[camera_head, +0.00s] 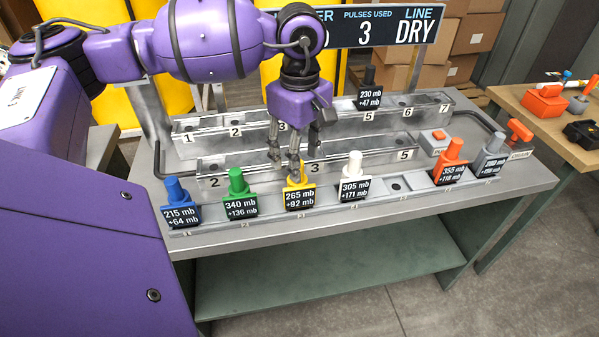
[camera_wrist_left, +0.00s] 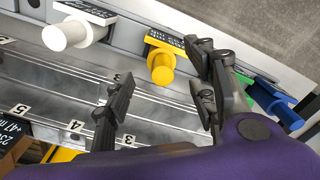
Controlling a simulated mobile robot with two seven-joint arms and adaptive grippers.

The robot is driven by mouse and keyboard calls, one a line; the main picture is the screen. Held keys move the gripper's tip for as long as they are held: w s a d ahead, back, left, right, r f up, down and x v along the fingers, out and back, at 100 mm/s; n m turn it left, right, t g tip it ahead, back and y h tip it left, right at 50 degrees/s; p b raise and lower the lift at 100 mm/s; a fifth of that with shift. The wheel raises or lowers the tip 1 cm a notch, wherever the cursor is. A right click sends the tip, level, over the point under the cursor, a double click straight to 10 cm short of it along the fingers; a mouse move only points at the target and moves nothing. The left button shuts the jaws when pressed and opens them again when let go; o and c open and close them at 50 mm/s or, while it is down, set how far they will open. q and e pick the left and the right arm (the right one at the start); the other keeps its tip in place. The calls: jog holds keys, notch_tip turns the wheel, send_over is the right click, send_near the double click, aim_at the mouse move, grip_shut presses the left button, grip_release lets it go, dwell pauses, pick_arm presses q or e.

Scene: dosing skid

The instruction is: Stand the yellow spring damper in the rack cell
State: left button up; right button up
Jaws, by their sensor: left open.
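The yellow spring damper (camera_head: 308,193) stands upright in the front rail, with a dark tag reading 265 mb +92. It also shows in the left wrist view (camera_wrist_left: 162,70), seen from above. My left gripper (camera_head: 283,162) points down just behind it, over the middle rack, and its fingers partly cover the damper's top in the head view. In the left wrist view its fingers (camera_wrist_left: 165,82) are spread with nothing between them. The middle rack (camera_head: 245,165) and the back rack (camera_head: 213,128) have numbered cells. My right gripper is not in view.
Blue (camera_head: 175,190), green (camera_head: 236,181), white (camera_head: 354,164), orange (camera_head: 451,158) and grey (camera_head: 489,157) dampers share the front rail (camera_head: 330,208). A black damper (camera_head: 369,77) stands in the back rack. A sign (camera_head: 366,30) reads LINE DRY.

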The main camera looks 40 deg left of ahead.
pick_arm(q)
jog(key=shift+r, duration=1.5)
dwell(0.3)
